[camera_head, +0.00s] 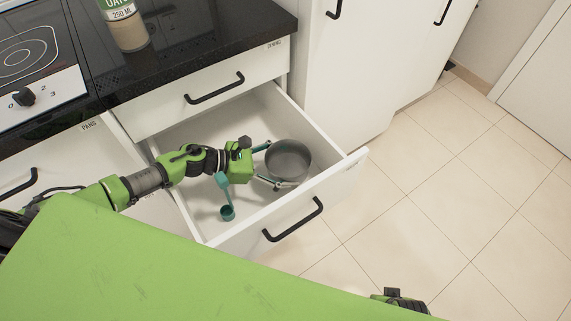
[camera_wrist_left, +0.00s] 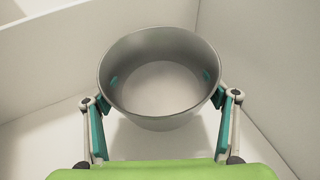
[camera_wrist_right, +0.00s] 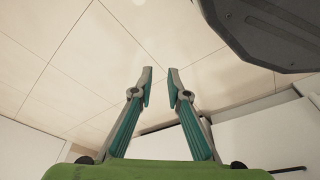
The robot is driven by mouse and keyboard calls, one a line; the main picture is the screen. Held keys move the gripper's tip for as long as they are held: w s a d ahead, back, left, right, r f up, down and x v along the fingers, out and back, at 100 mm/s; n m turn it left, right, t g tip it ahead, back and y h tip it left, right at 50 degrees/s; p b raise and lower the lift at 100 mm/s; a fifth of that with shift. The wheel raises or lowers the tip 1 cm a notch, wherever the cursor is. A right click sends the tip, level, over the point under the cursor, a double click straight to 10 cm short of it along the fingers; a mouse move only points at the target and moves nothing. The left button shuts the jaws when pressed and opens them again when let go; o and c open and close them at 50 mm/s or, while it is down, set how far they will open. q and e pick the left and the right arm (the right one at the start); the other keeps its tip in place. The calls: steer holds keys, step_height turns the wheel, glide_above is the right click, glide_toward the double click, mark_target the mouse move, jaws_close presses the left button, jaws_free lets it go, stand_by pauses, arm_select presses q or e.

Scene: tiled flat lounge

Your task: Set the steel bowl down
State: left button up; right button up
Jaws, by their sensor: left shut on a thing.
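The steel bowl (camera_head: 288,160) is upright inside the open white drawer (camera_head: 262,207), near its right end. My left gripper (camera_head: 276,166) is shut on the bowl, one finger on each side. In the left wrist view the bowl (camera_wrist_left: 160,117) sits between the two teal fingers (camera_wrist_left: 161,118), with its inside empty. I cannot tell whether its base touches the drawer floor. My right gripper (camera_wrist_right: 160,76) is open and empty in the right wrist view, with a small gap between its fingertips.
A teal scoop (camera_head: 227,212) lies in the drawer, left of the bowl. A closed drawer front (camera_head: 205,105) is behind, under the black counter (camera_head: 190,50). A bottle (camera_head: 128,33) stands on the counter near the stove (camera_head: 35,60). Tiled floor (camera_head: 440,190) is clear on the right.

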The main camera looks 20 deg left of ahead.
arm_select(q)
steer(key=o, duration=1.2)
steer(key=shift+f, duration=0.1)
arm_select(e)
steer(key=shift+r, duration=0.4)
steer(key=shift+s, duration=0.1)
arm_select(q)
steer(key=shift+s+a+r+p, duration=0.2)
steer(key=shift+a+r+p, duration=0.2)
steer(key=shift+r+p, duration=0.35)
steer(key=v, duration=0.6)
steer(key=shift+s+a+r, duration=0.1)
steer(key=shift+a+r, duration=0.1)
arm_select(e)
steer(key=f, duration=0.1)
steer(key=s+f, duration=0.1)
steer(key=f, duration=0.2)
steer(key=shift+s+d, duration=0.15)
steer(key=shift+s, duration=0.1)
